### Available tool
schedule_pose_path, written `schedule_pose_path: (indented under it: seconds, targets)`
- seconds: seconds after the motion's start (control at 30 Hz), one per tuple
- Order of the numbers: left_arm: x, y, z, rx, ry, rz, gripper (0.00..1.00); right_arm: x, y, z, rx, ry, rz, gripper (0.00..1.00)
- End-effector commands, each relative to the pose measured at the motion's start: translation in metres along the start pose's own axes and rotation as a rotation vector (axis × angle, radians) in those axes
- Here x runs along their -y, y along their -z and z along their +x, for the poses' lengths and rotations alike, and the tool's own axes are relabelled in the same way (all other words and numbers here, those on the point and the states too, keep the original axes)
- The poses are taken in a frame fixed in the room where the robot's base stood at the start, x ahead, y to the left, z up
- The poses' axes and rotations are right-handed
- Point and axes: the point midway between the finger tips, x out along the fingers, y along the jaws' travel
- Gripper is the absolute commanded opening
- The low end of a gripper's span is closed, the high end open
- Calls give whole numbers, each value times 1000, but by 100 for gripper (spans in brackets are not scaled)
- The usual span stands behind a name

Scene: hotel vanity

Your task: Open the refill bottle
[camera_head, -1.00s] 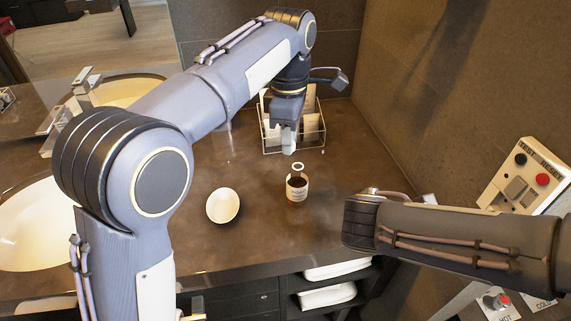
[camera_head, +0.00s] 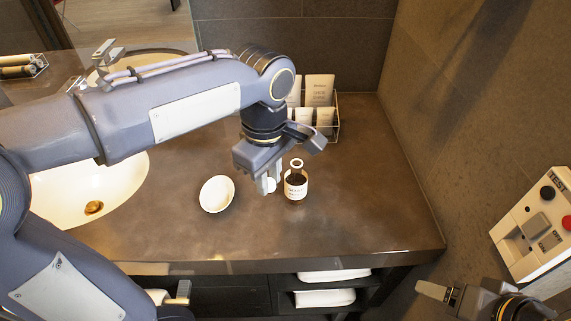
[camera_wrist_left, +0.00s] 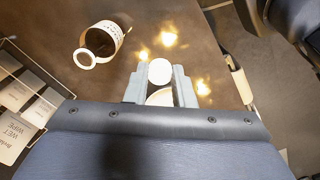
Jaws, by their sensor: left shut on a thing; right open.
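The refill bottle (camera_head: 295,186) is a small dark bottle with a white label and a pale ring-shaped mouth. It stands upright on the counter and also shows in the left wrist view (camera_wrist_left: 104,38), where its neck looks uncovered. My left gripper (camera_head: 268,184) is just left of the bottle, low over the counter. It is shut on a small white round piece (camera_wrist_left: 159,72), which looks like a cap or stopper. The gripper and bottle look close but apart. My right gripper (camera_head: 437,291) is at the bottom right, open, away from the bottle and beyond the counter's front edge.
A white bowl (camera_head: 217,194) sits left of my left gripper. A clear rack (camera_head: 337,120) with white packets stands behind the bottle. A sink (camera_head: 95,188) lies to the left. A wall and switch panel (camera_head: 540,235) are at the right. Counter right of the bottle is clear.

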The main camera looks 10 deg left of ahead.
Motion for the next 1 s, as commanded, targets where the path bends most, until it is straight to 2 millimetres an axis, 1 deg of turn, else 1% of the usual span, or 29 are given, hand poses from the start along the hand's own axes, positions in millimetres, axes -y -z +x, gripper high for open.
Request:
schedule_pose_path:
  seconds: [0.3, 0.4, 0.5, 0.6, 0.77, 0.83, 0.9, 1.0]
  targets:
    - [-70, 35, 34, -3, 5, -5, 0, 3, 3, -6, 1, 0, -3, 68]
    - [-84, 42, 55, -2, 6, -4, 0, 2, 3, -5, 1, 0, -3, 68]
    - [-96, 48, 71, -1, 5, -3, 0, 3, 3, -6, 1, 0, -4, 68]
    - [-104, 51, 80, -1, 2, -3, 0, 3, 3, -6, 1, 0, -4, 68]
    - [-110, 54, 90, -1, 3, -3, 0, 3, 3, -6, 2, -1, -4, 68]
    - [-115, 57, 99, -1, 4, -2, 0, 3, 3, -6, 2, -1, -4, 68]
    - [-114, 56, 110, 0, 4, -2, 0, 2, 3, -5, 2, -1, -4, 68]
    - [-114, 56, 122, 0, 3, -2, 0, 2, 3, -5, 2, -1, -5, 68]
